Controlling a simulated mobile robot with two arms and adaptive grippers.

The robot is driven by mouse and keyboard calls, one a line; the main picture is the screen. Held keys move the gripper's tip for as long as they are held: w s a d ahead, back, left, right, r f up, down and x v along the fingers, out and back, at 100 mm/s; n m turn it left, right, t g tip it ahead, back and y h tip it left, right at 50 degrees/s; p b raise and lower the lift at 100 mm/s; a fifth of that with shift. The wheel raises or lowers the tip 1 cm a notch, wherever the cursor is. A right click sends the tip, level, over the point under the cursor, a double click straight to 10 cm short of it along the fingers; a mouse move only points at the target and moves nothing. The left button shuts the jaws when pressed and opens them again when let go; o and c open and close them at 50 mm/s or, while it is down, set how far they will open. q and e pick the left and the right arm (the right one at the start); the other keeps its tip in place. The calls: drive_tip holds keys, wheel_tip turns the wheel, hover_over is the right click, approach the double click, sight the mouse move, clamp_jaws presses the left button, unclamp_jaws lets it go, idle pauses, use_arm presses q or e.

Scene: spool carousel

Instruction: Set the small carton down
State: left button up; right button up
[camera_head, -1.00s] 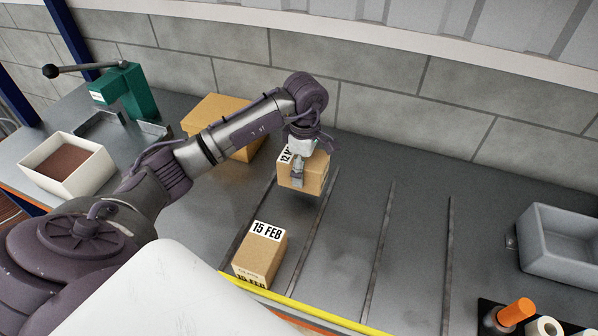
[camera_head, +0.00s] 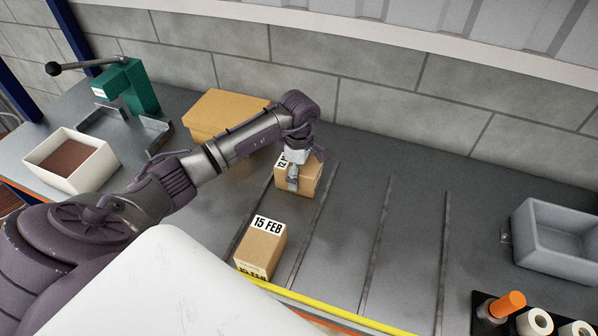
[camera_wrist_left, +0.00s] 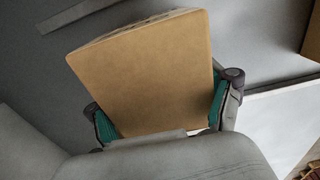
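The small carton (camera_head: 311,178) is a brown box with a white label starting "12", partly covered by my gripper. It is at the back of the lane strips, low over the grey worktop or touching it; I cannot tell which. My left gripper (camera_head: 293,181) is shut on it from above. In the left wrist view the carton (camera_wrist_left: 150,75) sits between teal-padded fingers (camera_wrist_left: 160,122). A second carton (camera_head: 262,249), labelled "15 FEB", stands nearer the front edge. My right gripper is not in view.
A larger brown box (camera_head: 215,112) stands behind my left arm. A green press (camera_head: 137,88) and a white tray (camera_head: 98,167) are at the left. A grey bin (camera_head: 570,258) is at the right. Lanes right of the cartons are empty; a yellow strip (camera_head: 330,309) runs along the front.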

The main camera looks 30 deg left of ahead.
use_arm(q)
drive_tip(key=shift+o, duration=1.2)
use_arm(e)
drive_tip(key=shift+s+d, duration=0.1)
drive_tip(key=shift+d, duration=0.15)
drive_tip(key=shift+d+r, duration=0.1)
use_arm(q)
drive_tip(key=shift+r+p, duration=0.25)
drive_tip(key=shift+p, duration=0.05)
wheel_tip(320, 180, up, 10)
drive_tip(key=b, duration=0.4)
drive_tip(key=shift+r, duration=0.9)
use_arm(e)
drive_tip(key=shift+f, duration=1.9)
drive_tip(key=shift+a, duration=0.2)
